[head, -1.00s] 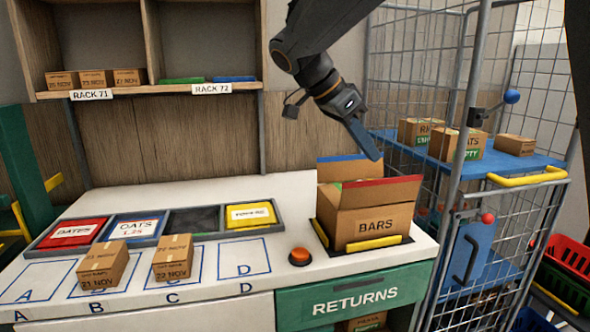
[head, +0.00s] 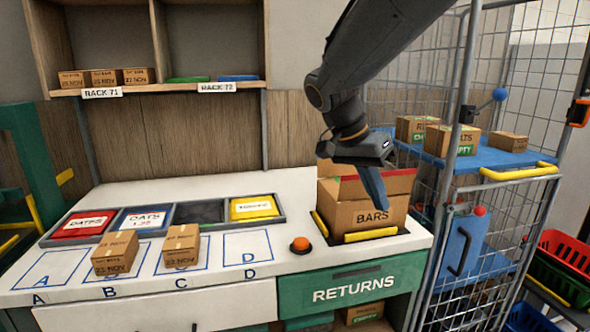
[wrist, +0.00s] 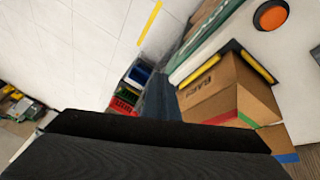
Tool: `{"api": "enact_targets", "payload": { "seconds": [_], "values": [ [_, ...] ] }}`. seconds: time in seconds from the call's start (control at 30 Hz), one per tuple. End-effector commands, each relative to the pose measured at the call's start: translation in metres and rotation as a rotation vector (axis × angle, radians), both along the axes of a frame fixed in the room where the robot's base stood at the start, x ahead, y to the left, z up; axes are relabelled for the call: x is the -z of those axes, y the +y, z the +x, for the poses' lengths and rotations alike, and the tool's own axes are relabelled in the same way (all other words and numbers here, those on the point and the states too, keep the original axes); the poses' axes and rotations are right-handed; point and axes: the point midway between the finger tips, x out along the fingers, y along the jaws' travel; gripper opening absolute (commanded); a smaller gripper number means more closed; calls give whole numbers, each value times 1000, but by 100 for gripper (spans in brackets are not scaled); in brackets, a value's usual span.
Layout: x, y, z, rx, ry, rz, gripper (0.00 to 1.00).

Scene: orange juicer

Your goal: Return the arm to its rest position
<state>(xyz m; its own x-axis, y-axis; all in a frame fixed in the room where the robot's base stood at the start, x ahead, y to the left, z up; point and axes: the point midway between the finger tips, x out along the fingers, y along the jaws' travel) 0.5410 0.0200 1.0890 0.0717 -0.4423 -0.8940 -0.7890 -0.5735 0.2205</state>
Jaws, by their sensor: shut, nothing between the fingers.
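My gripper (head: 374,188) is shut and empty in the head view. Its blue fingers point down, in front of the open BARS box (head: 340,213). My dark arm comes down from the top of the picture and hides part of that box. The BARS box stands in a dark holder with yellow edges at the right end of the counter. In the wrist view the BARS box (wrist: 222,88) shows on the right, with my dark wrist parts across the bottom. I cannot tell whether the fingers touch the box.
A wire cage cart (head: 520,173) with boxes on a blue shelf stands to the right. An orange button (head: 300,245) sits left of the BARS box. Two small boxes stand on the counter (head: 95,205) near marks B and C. A wooden rack (head: 160,88) hangs behind.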

Motion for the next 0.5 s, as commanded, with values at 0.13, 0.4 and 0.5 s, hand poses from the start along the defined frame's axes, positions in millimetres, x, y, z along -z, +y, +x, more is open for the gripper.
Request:
{"api": "enact_targets", "payload": {
  "seconds": [0.13, 0.4, 0.5],
  "values": [
    [45, -8, -31, -166, 117, 90, 0],
    [133, -15, -109, -572, 253, 300, 0],
    [155, -17, -134, -696, 259, 347, 0]
  ]
}}
